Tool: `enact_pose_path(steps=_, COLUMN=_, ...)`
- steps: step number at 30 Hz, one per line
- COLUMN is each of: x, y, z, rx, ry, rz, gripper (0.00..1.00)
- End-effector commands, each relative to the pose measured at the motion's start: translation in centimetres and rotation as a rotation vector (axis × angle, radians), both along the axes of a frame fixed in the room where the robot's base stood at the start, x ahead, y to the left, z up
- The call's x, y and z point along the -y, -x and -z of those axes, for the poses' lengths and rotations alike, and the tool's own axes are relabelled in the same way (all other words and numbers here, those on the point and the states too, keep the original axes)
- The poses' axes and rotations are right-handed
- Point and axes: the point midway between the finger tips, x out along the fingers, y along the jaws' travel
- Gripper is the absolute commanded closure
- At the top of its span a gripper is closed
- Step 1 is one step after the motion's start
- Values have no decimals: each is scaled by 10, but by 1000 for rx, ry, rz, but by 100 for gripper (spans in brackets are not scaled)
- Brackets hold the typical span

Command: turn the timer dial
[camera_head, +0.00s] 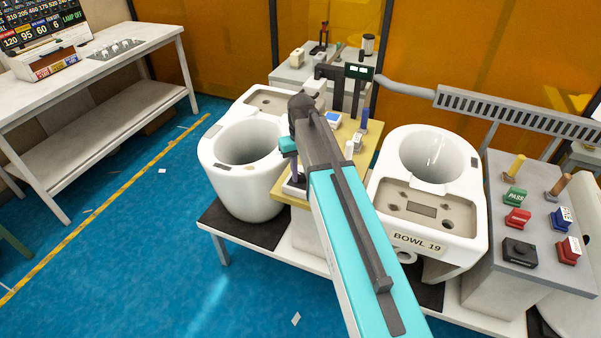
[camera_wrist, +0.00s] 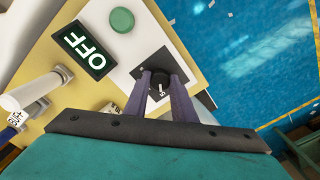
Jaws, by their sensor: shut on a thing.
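The timer dial (camera_wrist: 162,80) is a round black knob with a white mark, set on a white plate (camera_wrist: 120,75) in the wrist view. My gripper (camera_wrist: 160,85) has its two purple fingers on either side of the dial and is shut on it. In the head view my gripper (camera_head: 292,172) reaches down at the left edge of the yellow panel (camera_head: 366,150), between two white toilet bowls. The dial is hidden there behind my arm. Beside the dial are a green round button (camera_wrist: 122,20) and a dark display reading OFF (camera_wrist: 85,50).
A white bowl (camera_head: 222,180) stands close to the left, and a bowl labelled BOWL 19 (camera_head: 440,215) stands to the right. A white lever (camera_wrist: 30,92) rises from the panel. A grey stand (camera_head: 540,220) holds several coloured stamps. Blue floor is open at the left.

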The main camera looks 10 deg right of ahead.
Motion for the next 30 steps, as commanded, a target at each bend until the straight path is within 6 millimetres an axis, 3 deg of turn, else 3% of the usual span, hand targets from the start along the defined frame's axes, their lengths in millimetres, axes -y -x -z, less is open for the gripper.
enact_pose_path(steps=11, x=0, y=0, z=0, rx=0, ry=0, rz=142, gripper=99)
enact_pose_path(steps=30, x=-1, y=0, z=0, rx=0, ry=-1, rz=700, gripper=99)
